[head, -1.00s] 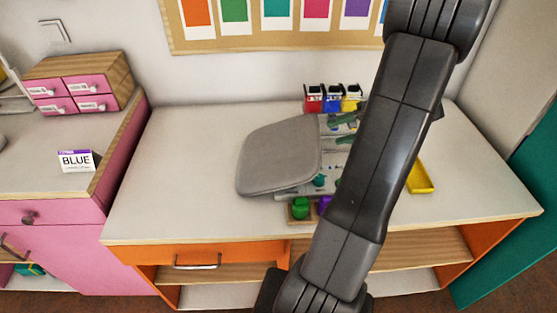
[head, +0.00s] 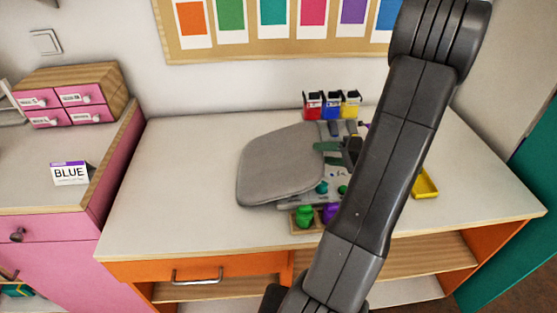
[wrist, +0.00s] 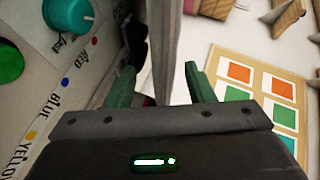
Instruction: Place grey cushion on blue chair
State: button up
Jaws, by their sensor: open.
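The grey cushion (head: 275,168) is tilted on the light worktop, leaning over the left part of the bead board. In the wrist view, its narrow edge (wrist: 165,50) shows as a grey upright strip between my green fingertips. My gripper (wrist: 160,68) is open, with a finger on either side of that strip and visible gaps beside it. In the head view, my gripper (head: 322,153) is at the cushion's right edge, partly hidden by my arm. No blue chair is in view.
A yellow tray (head: 425,184) is to the right. A BLUE card (head: 70,173) stands on the pink cabinet. The worktop left of the cushion is clear.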

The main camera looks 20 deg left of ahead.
aim_at(309, 155)
jog(key=x, duration=0.3)
jog(key=p+x, duration=0.1)
jog(key=x, duration=0.1)
jog(key=shift+s+a+f, duration=0.1)
jog(key=shift+s+f, duration=0.1)
jog(key=shift+s, duration=0.1)
jog(key=shift+c, duration=0.4)
grip_shut()
